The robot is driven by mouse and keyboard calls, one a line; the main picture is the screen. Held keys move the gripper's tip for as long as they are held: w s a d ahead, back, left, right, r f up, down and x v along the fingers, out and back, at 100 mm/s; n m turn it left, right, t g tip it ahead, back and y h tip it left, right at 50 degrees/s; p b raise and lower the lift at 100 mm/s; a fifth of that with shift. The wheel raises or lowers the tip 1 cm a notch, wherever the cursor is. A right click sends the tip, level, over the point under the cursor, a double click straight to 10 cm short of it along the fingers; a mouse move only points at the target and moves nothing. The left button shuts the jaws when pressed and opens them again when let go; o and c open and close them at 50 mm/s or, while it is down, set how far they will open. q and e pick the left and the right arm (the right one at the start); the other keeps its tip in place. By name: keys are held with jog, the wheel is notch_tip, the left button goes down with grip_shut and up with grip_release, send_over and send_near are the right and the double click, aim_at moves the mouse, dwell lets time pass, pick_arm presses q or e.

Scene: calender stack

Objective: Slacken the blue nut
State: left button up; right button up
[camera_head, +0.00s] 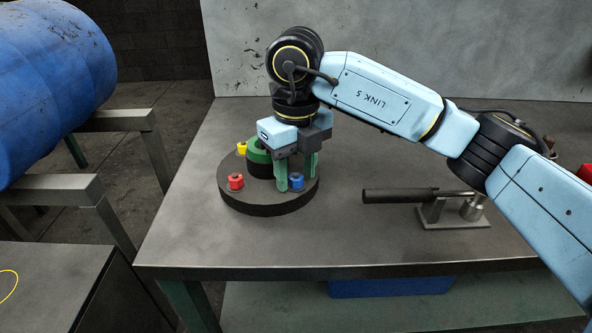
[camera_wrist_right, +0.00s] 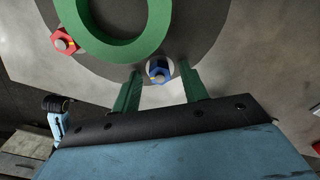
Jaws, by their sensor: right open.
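The blue nut (camera_head: 297,181) sits near the front right rim of a round dark disc (camera_head: 262,209) on the table. My right gripper (camera_head: 296,178) points down over the disc's right side. In the right wrist view the blue nut (camera_wrist_right: 159,72) lies between the tips of the two green fingers (camera_wrist_right: 162,84), which are spread apart on either side of it. I cannot tell whether they touch it. A red nut (camera_head: 235,181) and a yellow nut (camera_head: 242,148) are on the same disc. My left gripper is not in view.
A green ring (camera_head: 258,151) stands at the disc's middle, close to my right gripper. A dark bar on a metal stand (camera_head: 440,208) is right of the disc. A blue barrel (camera_head: 50,75) lies on a rack at the left. The table's front is clear.

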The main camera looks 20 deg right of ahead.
jog(key=shift+c, duration=0.2)
grip_shut()
